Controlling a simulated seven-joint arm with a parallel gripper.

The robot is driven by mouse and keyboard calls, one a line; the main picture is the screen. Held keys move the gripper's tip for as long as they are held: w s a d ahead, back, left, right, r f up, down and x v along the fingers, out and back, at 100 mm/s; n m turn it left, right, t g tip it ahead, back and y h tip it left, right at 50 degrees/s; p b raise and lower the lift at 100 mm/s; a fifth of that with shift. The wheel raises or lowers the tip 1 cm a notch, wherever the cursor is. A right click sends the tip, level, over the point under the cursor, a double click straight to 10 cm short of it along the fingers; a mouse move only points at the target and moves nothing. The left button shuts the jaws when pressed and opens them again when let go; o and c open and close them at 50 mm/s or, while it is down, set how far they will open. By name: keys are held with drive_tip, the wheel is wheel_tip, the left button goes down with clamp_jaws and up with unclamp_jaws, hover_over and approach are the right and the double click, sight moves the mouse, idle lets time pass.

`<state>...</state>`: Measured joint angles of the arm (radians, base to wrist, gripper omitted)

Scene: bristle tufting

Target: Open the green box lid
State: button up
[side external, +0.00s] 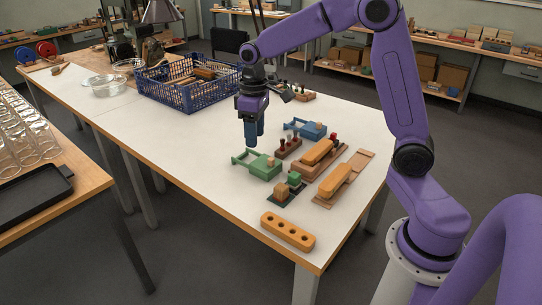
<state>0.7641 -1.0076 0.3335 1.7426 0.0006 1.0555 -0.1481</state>
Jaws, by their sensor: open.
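A small green box (263,168) lies on the white table, with a green bar-like handle part sticking out to its left and a small light brown piece at its right side. I cannot tell its lid apart from its body at this size. My gripper (251,142) points down, with its blue fingertips just above and behind the box's left part, apart from it as far as I can see. The gripper is open, and nothing shows between its fingers.
A similar blue box (310,130) stands behind on the right. A blue basket (192,97) stands behind left.

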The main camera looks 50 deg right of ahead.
drive_tip(key=w+d+f+m, duration=0.2)
drive_tip(key=w+d, duration=0.4)
drive_tip(key=d, duration=0.1)
drive_tip(key=m, duration=0.2)
hover_over(271, 158)
wheel_tip(271, 158, down, 2)
drive_tip(key=f, duration=0.1)
wheel_tip(271, 158, down, 16)
drive_tip(key=shift+a+f, duration=0.1)
drive_tip(key=shift+f, duration=0.15)
clamp_jaws()
